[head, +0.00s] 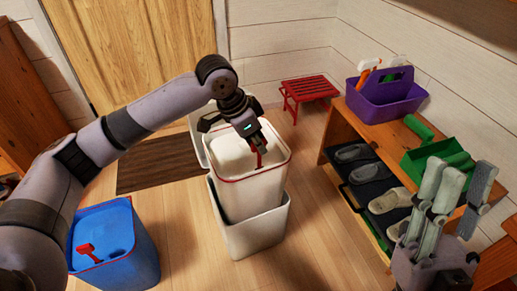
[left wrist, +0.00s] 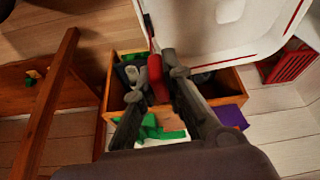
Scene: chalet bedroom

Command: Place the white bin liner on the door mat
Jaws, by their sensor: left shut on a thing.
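The white bin liner (head: 250,191) has a red rim and a red handle. My left gripper (head: 257,152) is shut on that red handle, which also shows between its fingers in the left wrist view (left wrist: 156,78). The liner stands partly raised out of a white outer bin (head: 258,238); its lower part is hidden by the bin wall. The dark brown door mat (head: 150,172) lies on the floor in front of the wooden door, left of the liner and partly covered by my left arm. My right gripper (head: 452,196) is at the lower right, fingers apart and empty, in front of the shoe bench.
A blue bin (head: 115,245) with a red handle stands at the lower left, near the mat. Another white container (head: 200,128) is partly hidden behind the liner. A wooden bench (head: 342,130) with shoes, a purple caddy (head: 386,101) and green items stands right. A red stool (head: 308,90) is behind.

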